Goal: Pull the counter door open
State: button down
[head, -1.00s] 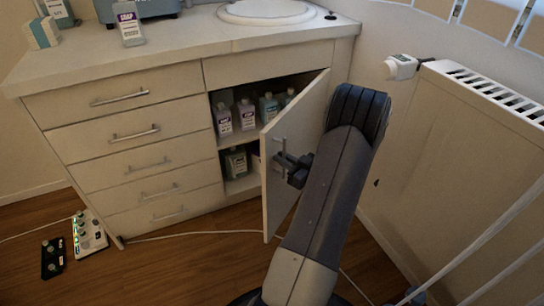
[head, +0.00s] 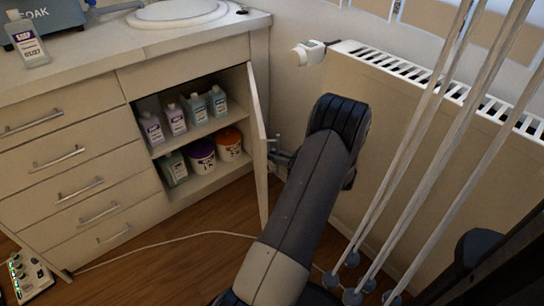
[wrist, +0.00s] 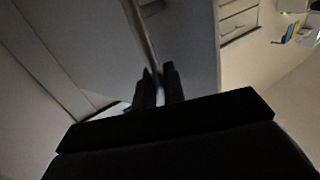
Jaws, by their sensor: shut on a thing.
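The counter door (head: 258,150) stands wide open, seen nearly edge-on in the head view, hinged at the right side of the cabinet opening. My gripper (head: 278,155) is at the outer face of the door, shut on its handle, partly hidden by my dark arm. In the wrist view the two dark fingers (wrist: 159,88) close around the thin door handle (wrist: 140,35), with the pale door face behind it. The open cabinet (head: 180,190) shows two shelf levels with several bottles and two tubs.
A radiator (head: 420,150) with a white valve (head: 308,52) stands along the wall to the right of my arm. Several pale slanting rods (head: 440,110) stand at the right.

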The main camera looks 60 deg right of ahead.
jog(key=shift+a+f, duration=0.1)
jog(key=c, duration=1.6)
grip_release()
jog(key=shift+s+p, duration=0.9)
jog(key=shift+s, duration=2.9)
jog(key=shift+c, duration=0.4)
